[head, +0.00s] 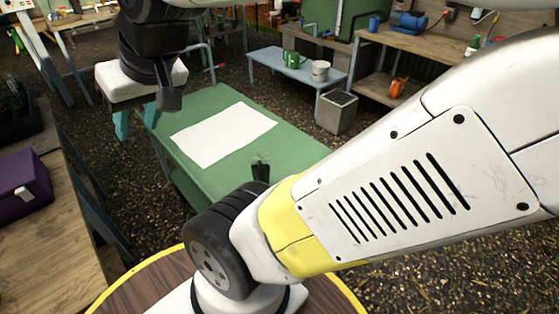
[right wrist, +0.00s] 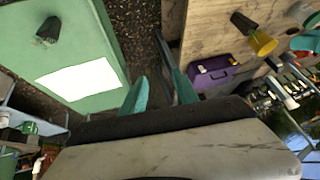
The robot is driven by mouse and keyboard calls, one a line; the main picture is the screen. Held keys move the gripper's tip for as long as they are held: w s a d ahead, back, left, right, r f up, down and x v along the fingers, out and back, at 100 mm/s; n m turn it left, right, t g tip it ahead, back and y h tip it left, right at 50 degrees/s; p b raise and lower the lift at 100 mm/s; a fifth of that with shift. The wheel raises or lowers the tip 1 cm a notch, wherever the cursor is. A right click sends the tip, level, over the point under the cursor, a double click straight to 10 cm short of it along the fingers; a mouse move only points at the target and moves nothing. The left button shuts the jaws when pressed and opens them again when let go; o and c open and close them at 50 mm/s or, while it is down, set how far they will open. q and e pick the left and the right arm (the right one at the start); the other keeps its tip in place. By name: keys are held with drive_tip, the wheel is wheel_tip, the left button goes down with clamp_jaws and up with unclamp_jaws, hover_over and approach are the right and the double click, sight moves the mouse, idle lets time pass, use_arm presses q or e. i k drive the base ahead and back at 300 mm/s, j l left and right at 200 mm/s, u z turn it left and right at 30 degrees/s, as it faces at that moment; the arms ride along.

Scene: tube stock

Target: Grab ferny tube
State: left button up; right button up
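My right gripper (head: 138,121) has a pale body and two teal fingers, pointing down at the left of the green table in the head view. In the right wrist view my right gripper (right wrist: 158,90) has its fingers apart with nothing between them. A small dark object (head: 261,171), too unclear to name, is on the green table. It also shows in the right wrist view (right wrist: 48,29).
The green table (head: 290,152) bears a white sheet (head: 223,134). A wooden bench (head: 45,242) with a purple box (head: 20,188) stands at the left. A blue-grey bench (head: 290,68) with a green can (head: 292,59) and a white pot (head: 320,71) is behind. A yellow-and-dark object (right wrist: 260,42) is on wood.

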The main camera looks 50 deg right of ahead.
sight(260, 169)
drive_tip(key=z, duration=1.6)
drive_tip(key=i+j+u, duration=0.2)
drive_tip(key=j, duration=0.2)
drive_tip(key=k, duration=0.1)
